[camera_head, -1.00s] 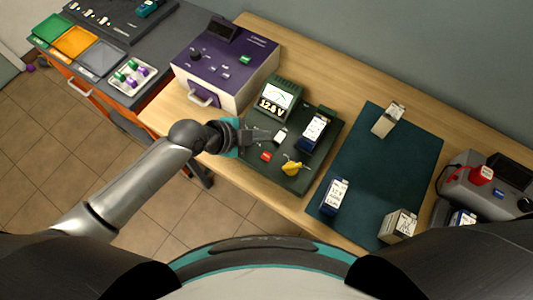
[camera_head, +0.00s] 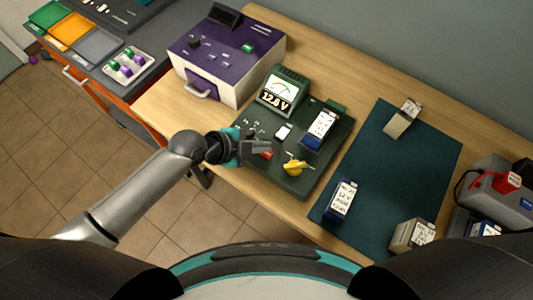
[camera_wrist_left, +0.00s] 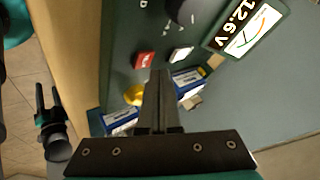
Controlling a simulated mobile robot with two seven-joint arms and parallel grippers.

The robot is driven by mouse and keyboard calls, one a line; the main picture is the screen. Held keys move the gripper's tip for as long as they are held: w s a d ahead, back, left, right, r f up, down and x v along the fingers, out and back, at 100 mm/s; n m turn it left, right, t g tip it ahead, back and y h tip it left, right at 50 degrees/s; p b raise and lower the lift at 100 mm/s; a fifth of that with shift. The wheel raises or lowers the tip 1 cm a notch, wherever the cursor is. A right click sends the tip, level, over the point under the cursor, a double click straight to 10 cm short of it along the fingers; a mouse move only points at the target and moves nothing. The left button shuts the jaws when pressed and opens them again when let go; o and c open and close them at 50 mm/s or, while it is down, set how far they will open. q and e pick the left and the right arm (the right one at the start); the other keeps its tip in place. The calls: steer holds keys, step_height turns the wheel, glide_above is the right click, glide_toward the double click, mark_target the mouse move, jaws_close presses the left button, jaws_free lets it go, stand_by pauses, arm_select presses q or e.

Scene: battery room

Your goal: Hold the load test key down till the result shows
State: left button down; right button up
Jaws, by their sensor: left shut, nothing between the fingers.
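My left gripper (camera_head: 266,147) is shut and empty over the tester's left side. Its tips are close to the red key, partly covering it in the head view; contact cannot be told.
A purple-topped charger (camera_head: 222,50) stands left of the tester. Right of it, a green mat (camera_head: 385,165) carries several batteries. A grey device with a red clamp (camera_head: 508,182) is at the far right. Coloured trays (camera_head: 72,30) are at the far left.

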arm_select(q)
steer(key=shift+f, duration=0.2)
arm_select(e)
steer(key=shift+a+f, duration=0.15)
steer(key=shift+a, duration=0.2)
steer(key=shift+s+d, duration=0.1)
steer(key=shift+d, duration=0.1)
stand_by(1.1)
steer(key=shift+f, duration=0.1)
arm_select(q)
steer(key=shift+f+b, duration=0.4)
arm_select(e)
steer(key=shift+f, duration=0.3)
arm_select(q)
steer(key=shift+f+b, duration=0.35)
steer(key=shift+f, duration=0.05)
arm_select(e)
steer(key=shift+a+f, duration=0.1)
steer(key=shift+f, duration=0.25)
stand_by(2.4)
stand_by(0.5)
arm_select(q)
steer(key=shift+r+p, duration=0.7)
steer(key=shift+r, duration=0.15)
arm_select(e)
steer(key=shift+r, duration=0.7)
